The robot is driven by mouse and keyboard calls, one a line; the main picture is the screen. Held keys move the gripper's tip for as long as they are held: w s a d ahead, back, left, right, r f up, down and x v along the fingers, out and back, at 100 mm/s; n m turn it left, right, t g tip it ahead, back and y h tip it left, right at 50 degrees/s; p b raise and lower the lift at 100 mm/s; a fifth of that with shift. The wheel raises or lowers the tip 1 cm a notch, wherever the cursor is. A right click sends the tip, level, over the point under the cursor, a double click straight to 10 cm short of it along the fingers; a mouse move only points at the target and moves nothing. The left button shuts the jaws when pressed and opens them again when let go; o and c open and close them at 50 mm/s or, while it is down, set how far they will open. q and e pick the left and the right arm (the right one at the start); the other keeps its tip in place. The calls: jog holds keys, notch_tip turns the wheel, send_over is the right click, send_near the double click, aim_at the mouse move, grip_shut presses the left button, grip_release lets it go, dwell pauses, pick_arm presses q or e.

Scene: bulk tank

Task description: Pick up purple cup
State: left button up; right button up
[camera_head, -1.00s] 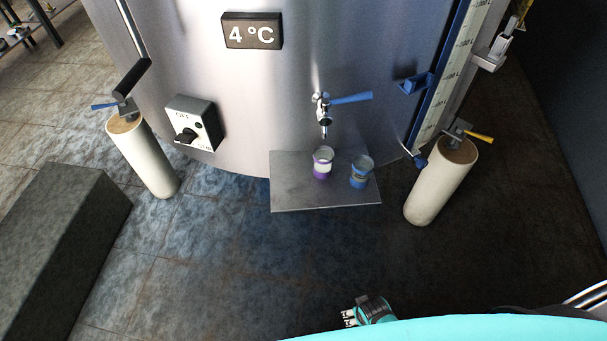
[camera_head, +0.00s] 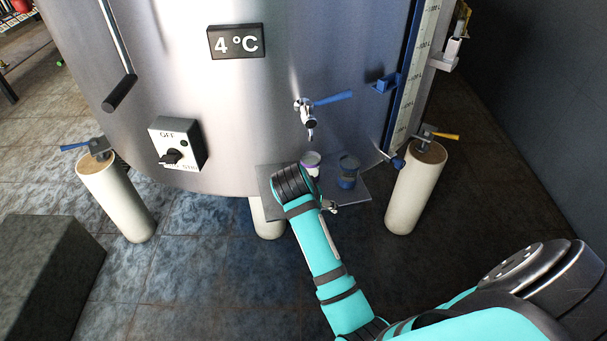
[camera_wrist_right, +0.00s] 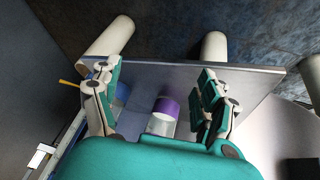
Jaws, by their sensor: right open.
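The purple cup (camera_head: 311,160) is white with purple bands and stands upright on the grey metal shelf (camera_head: 356,197) below the tap. My right forearm hides its lower part in the head view. In the right wrist view the purple cup (camera_wrist_right: 166,107) lies between the spread fingers of my right gripper (camera_wrist_right: 160,72), nearer the right finger, with no visible contact. A fingertip of my right gripper (camera_head: 330,207) shows beside the wrist in the head view. The right gripper is open and empty. My left gripper is in neither view.
A blue cup (camera_head: 348,172) stands just right of the purple cup; it also shows by the left finger in the wrist view (camera_wrist_right: 123,94). The tap (camera_head: 308,118) with its blue lever (camera_head: 333,98) hangs above. The steel tank wall (camera_head: 240,110) is behind.

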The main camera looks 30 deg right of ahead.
aim_at(311, 167)
jog(key=w+a+r+m+g+h, duration=0.1)
jog(key=w+r+m, duration=0.2)
jog(key=w+r, duration=0.3)
jog(key=w+a+r+m, duration=0.2)
jog(key=w+r+m, duration=0.2)
jog(key=r, duration=0.5)
jog(key=x, duration=0.8)
jog(key=p+x, duration=0.1)
jog(key=x, duration=0.3)
jog(key=shift+s+d+r, duration=0.1)
jog(key=shift+s+d, duration=0.2)
jog(key=shift+d, duration=0.15)
jog(key=shift+p+x, duration=0.45)
jog(key=shift+x, duration=2.25)
jog(key=shift+a, duration=0.15)
jog(key=c, duration=1.2)
pick_arm(q)
jog(key=shift+s+a+r, duration=0.1)
jog(key=shift+s+r, duration=0.1)
jog(key=shift+r, duration=0.3)
jog(key=shift+s+r, duration=0.2)
jog(key=shift+r, duration=0.25)
pick_arm(e)
jog(key=shift+c, duration=0.5)
pick_arm(q)
jog(key=shift+r, duration=0.1)
